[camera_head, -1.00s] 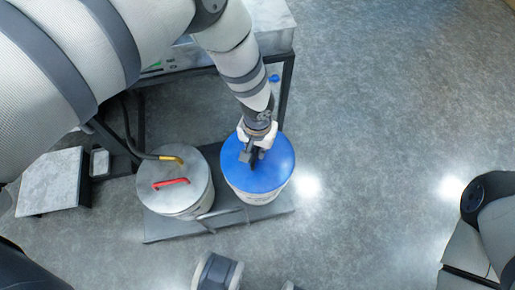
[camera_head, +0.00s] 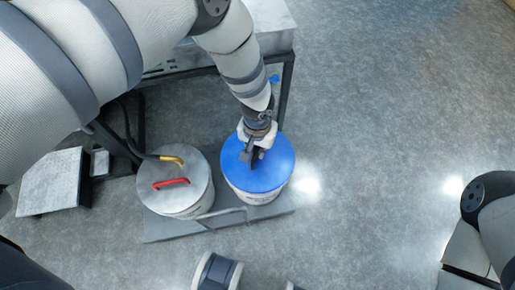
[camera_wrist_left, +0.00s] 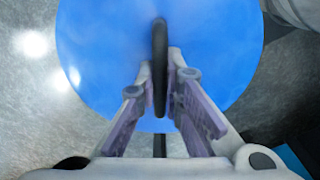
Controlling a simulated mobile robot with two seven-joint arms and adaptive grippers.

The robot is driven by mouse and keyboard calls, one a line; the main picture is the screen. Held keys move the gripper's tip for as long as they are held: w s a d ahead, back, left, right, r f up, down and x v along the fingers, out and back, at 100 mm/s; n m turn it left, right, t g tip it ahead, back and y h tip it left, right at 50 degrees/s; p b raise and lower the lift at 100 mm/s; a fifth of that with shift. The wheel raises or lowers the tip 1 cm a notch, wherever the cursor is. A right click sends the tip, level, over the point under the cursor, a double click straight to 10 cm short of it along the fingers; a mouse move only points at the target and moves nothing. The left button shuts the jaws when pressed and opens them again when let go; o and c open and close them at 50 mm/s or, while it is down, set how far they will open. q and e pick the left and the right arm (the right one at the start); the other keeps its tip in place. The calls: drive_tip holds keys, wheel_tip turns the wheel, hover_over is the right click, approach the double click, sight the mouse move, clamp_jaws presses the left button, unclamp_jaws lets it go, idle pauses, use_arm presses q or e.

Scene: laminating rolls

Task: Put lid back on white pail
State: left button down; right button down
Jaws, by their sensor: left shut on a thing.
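The white pail (camera_head: 257,196) stands on a low grey platform, with the round blue lid (camera_head: 276,165) over its top. From above the lid looks level and lined up with the rim; I cannot tell whether it is fully seated. My left gripper (camera_head: 254,160) is over the middle of the lid, shut on its dark upright handle. In the left wrist view the handle (camera_wrist_left: 160,60) runs between the fingers, and the blue lid (camera_wrist_left: 100,50) fills the upper middle. The fingers hide part of the handle. My right gripper is not in view.
A second pail with a grey metal lid (camera_head: 200,180) and red handle stands close on the left, a hose with a brass end touching its lid. The platform (camera_head: 165,230) is under both pails. A metal table (camera_head: 270,18) stands behind.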

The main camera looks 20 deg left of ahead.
use_arm(q)
drive_tip(key=shift+f, duration=0.15)
idle(0.6)
drive_tip(key=c, duration=1.2)
unclamp_jaws()
drive_tip(key=shift+o, duration=0.2)
drive_tip(key=shift+r+p, duration=2.5)
drive_tip(key=shift+r, duration=1.1)
drive_tip(key=shift+f, duration=0.1)
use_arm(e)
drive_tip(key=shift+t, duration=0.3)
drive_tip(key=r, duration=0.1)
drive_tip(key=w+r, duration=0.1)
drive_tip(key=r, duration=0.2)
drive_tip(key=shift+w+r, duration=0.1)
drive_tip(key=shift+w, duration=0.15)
use_arm(q)
clamp_jaws()
